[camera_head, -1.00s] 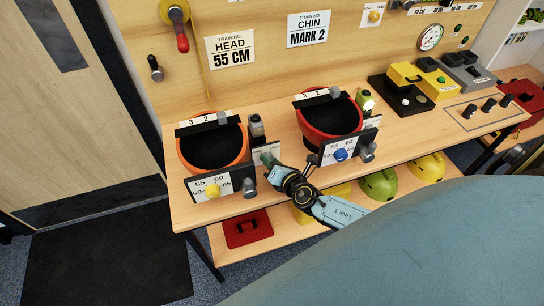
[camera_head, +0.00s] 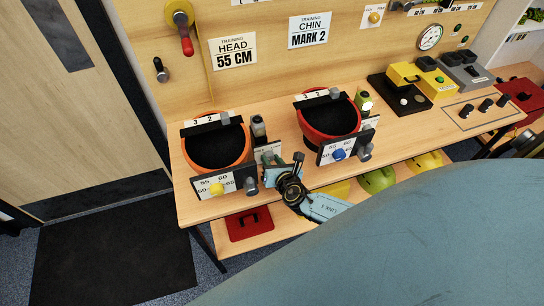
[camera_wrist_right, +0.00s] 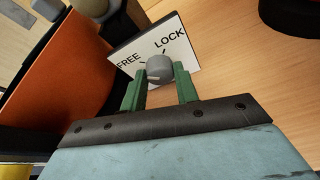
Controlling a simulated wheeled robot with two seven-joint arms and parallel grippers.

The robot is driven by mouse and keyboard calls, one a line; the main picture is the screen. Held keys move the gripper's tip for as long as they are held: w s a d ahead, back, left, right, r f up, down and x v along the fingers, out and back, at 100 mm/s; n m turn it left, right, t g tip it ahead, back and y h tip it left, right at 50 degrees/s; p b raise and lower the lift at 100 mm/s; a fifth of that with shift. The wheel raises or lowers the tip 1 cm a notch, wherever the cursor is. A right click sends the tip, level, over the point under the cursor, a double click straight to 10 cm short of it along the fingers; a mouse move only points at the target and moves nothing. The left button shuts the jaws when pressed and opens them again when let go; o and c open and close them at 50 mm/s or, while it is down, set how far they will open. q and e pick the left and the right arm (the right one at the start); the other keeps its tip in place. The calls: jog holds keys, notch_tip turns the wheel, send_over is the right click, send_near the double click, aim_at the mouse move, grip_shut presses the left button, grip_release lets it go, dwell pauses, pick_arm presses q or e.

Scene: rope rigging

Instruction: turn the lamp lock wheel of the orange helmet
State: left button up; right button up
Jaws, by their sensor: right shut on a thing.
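The orange helmet (camera_head: 251,150) sits in a stand at the left of the bench, its dark inside facing up. In the right wrist view the orange shell (camera_wrist_right: 60,75) fills the left side. The lamp lock wheel (camera_wrist_right: 159,67) is a small grey knob before a white plate (camera_wrist_right: 180,48) marked FREE and LOCK. My right gripper (camera_wrist_right: 159,84) has its green fingers on either side of the wheel, shut on it. In the head view my right gripper (camera_head: 279,160) is just right of the orange helmet. My left gripper is not in view.
A red helmet (camera_head: 330,117) in a similar stand is close on the right. A dial plate with a yellow knob (camera_head: 216,188) fronts the orange helmet. A grey lamp-like part (camera_head: 258,128) stands beside it. Bare bench top lies farther right (camera_head: 405,140).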

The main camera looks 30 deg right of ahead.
jog(key=o, duration=1)
jog(key=p+v, duration=0.2)
jog(key=v, duration=1.1)
jog(key=shift+s, duration=0.2)
